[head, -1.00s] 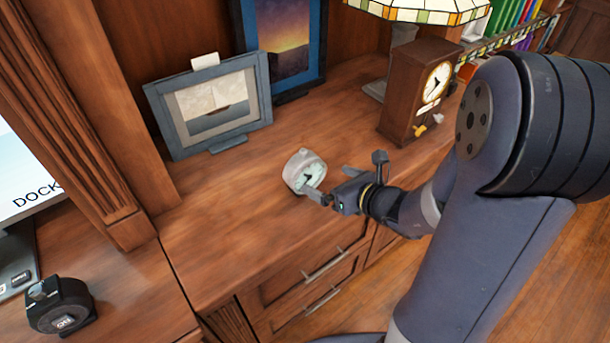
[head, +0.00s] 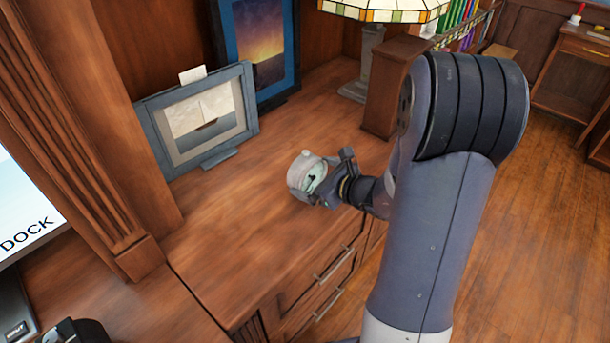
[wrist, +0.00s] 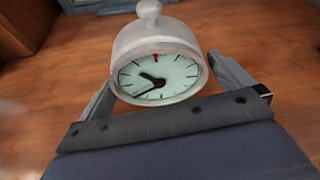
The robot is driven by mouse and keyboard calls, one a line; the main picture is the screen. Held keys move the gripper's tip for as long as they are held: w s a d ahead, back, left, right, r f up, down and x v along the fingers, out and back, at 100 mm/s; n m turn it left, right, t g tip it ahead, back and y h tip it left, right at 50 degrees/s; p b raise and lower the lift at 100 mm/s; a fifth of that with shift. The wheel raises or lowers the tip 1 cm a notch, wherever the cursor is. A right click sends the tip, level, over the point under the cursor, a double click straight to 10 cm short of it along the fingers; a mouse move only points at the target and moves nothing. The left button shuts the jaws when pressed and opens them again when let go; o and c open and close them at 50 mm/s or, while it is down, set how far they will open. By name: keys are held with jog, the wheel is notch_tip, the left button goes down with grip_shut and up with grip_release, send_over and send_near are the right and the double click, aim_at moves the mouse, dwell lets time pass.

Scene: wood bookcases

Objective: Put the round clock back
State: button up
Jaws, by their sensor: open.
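The round clock (head: 303,174) is a small whitish clock with a pale green face and a knob on top. It stands upright on the wood cabinet top. In the wrist view the clock (wrist: 158,62) is close ahead, its face turned toward the camera. My gripper (head: 316,187) is at the clock. In the wrist view the open fingers of my gripper (wrist: 160,90) lie one on each side of the clock's lower part. I cannot tell whether either finger touches it.
A grey picture frame (head: 200,122) and a blue-framed sunset picture (head: 262,50) stand behind. The cabinet top (head: 240,225) is clear left of the clock.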

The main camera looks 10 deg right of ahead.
jog(key=x, duration=0.5)
jog(key=shift+w+a, duration=0.1)
jog(key=shift+a, duration=0.1)
jog(key=c, duration=0.9)
jog(key=shift+r, duration=0.2)
jog(key=shift+c, duration=0.6)
